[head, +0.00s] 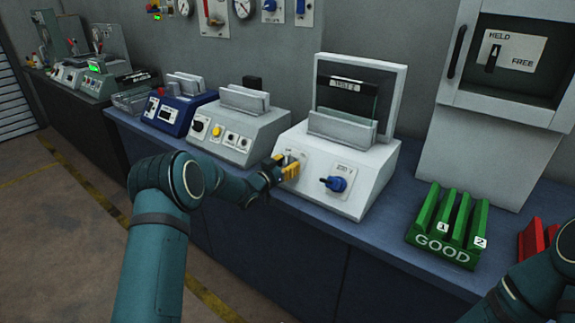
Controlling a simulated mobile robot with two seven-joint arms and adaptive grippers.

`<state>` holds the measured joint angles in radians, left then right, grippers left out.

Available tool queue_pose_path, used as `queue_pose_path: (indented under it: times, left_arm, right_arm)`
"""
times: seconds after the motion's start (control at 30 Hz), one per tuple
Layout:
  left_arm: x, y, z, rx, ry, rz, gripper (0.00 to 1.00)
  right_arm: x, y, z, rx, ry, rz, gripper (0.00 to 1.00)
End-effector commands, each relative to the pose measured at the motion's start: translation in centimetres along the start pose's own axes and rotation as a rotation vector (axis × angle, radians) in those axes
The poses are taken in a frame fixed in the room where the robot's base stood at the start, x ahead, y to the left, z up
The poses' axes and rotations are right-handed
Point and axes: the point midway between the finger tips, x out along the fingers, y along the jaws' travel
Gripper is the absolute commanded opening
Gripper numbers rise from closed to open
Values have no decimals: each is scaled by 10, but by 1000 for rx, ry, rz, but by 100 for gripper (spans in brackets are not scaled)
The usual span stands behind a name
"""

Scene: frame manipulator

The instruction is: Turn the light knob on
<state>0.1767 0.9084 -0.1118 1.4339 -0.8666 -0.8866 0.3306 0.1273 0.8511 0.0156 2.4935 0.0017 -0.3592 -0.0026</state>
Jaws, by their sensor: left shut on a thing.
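A white machine (315,195) with an upright framed panel stands on the blue-grey bench. My left gripper (286,169) reaches its front face from the left, with yellow parts at the tip. It is shut on a knob at the left of that face, and the gripper hides most of the knob. I take this to be the light knob, but its label is too small to read. A blue knob (337,184) sits apart to the right on the same face. My right arm shows at the bottom right, its gripper out of view.
A grey machine (238,147) and a blue one (170,125) stand to the left along the bench (375,225). A green slotted rack marked GOOD (438,246) and part of a red one (528,241) are at right. A cabinet marked HELD and FREE (480,100) stands behind.

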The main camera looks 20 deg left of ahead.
Motion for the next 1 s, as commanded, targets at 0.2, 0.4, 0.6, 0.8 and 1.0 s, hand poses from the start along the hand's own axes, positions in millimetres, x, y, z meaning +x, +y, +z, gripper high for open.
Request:
queue_pose_path:
  times: [0.2, 0.4, 0.6, 0.8, 1.0]
  left_arm:
    - [1, -3, -2, 168, -5, 122, 8]
    - [1, -3, -3, 319, -14, 238, 8]
    - [2, -3, -5, 469, -22, 351, 8]
    - [2, -4, -5, 599, -30, 450, 8]
    - [3, -4, -6, 696, -33, 524, 8]
  right_arm:
    - [-1, 0, 0, 0, 0, 0, 47]
    - [-4, -1, 0, 0, -2, 0, 47]
    - [-10, -4, 1, 1, -4, 0, 47]
    - [-16, -6, 1, 1, -8, 0, 47]
    - [-21, -8, 2, 2, -10, -1, 47]
